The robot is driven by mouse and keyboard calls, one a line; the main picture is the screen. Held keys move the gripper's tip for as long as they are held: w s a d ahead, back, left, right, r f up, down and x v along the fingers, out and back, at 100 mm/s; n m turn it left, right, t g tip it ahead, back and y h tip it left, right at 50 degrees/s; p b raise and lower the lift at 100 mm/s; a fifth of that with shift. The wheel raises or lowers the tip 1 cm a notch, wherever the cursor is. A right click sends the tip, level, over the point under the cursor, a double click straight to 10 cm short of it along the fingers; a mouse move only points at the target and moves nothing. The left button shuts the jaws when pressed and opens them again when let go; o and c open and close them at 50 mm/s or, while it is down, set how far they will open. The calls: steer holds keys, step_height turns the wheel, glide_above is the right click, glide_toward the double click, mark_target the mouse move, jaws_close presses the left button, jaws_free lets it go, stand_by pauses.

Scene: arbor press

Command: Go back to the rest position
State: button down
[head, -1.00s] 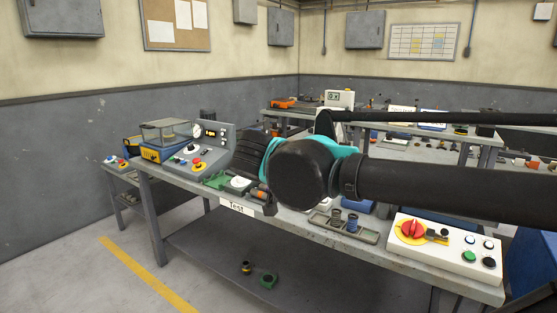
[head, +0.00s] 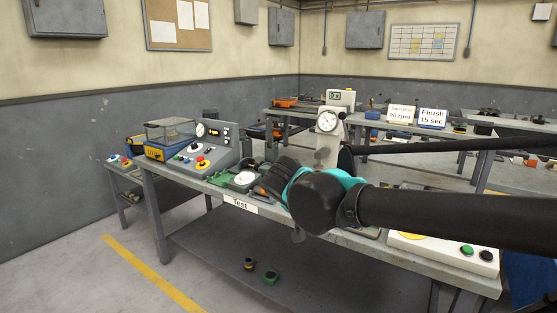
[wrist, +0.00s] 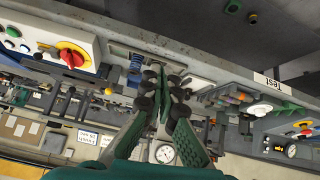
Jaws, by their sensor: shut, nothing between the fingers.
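My gripper shows in the wrist view (wrist: 165,98), its two green fingers with dark pads drawn together and nothing held between them. It hangs in the air in front of the workbench (head: 385,250), apart from the things on it as far as I can tell. In the head view my black arm reaches in from the right across the bench, with a teal wrist joint. The fingertips cannot be made out there. The arm hides part of the bench's middle and right.
A grey control console (head: 207,150) and a clear-lidded box (head: 170,132) stand at the bench's left. A dial-gauge stand (head: 327,121) rises behind my wrist. A white button box (head: 455,252) sits at the right, also seen in the wrist view (wrist: 52,50).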

steer(key=s+d+f+n+g+y, duration=0.1)
steer(key=s+d+f, duration=0.1)
steer(key=f, duration=0.5)
steer(key=s+d+f+n+g+y, duration=0.1)
steer(key=s+d+f+n+y, duration=0.1)
steer(key=d+f, duration=0.2)
steer(key=s+d+f+n+g+y, duration=0.1)
steer(key=s+d+f+n, duration=0.1)
steer(key=f, duration=0.8)
steer(key=shift+s+d, duration=0.45)
steer(key=shift+d, duration=0.2)
steer(key=c, duration=2.3)
jaws_free()
